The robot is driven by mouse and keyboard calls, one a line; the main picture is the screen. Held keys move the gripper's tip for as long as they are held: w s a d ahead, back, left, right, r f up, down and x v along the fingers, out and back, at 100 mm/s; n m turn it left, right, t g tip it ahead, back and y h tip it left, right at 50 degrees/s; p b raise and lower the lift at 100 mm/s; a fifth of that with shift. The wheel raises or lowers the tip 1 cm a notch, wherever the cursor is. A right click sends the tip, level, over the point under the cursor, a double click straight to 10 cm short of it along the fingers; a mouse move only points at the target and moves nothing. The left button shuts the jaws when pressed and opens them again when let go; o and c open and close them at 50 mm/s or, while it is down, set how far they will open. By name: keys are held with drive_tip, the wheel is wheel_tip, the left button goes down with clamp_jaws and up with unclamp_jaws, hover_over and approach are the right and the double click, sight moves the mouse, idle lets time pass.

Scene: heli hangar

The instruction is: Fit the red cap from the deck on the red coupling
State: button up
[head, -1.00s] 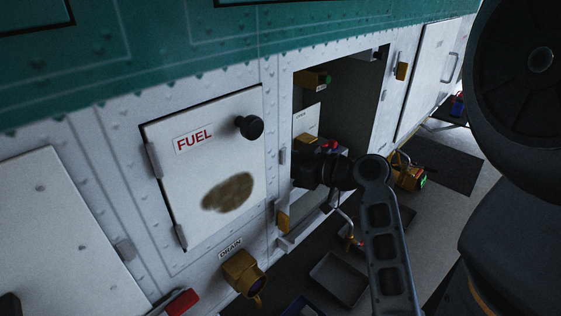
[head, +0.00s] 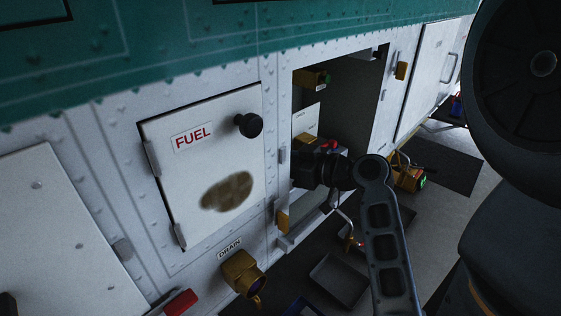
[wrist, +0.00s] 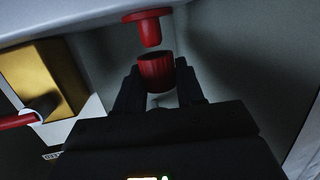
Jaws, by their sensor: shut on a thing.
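In the wrist view the red cap (wrist: 157,72), a ribbed cup, is held between the two fingers of my gripper (wrist: 160,85), its open end facing the red coupling (wrist: 149,30). The coupling is a red stub with a wide flange, just beyond the cap.
A gold block (wrist: 42,78) with a red handle (wrist: 18,121) stands left of my gripper in the wrist view. Bay walls are close around. The shut FUEL door (head: 205,165) and gold DRAIN fitting (head: 241,273) are left of the bay. A dark tray (head: 338,281) lies below.

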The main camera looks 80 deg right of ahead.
drive_tip(key=shift+f+b, duration=1.45)
drive_tip(key=shift+b, duration=0.5)
idle(2.5)
drive_tip(key=o, duration=1.1)
drive_tip(key=shift+b+v, duration=0.45)
drive_tip(key=shift+v, duration=3.45)
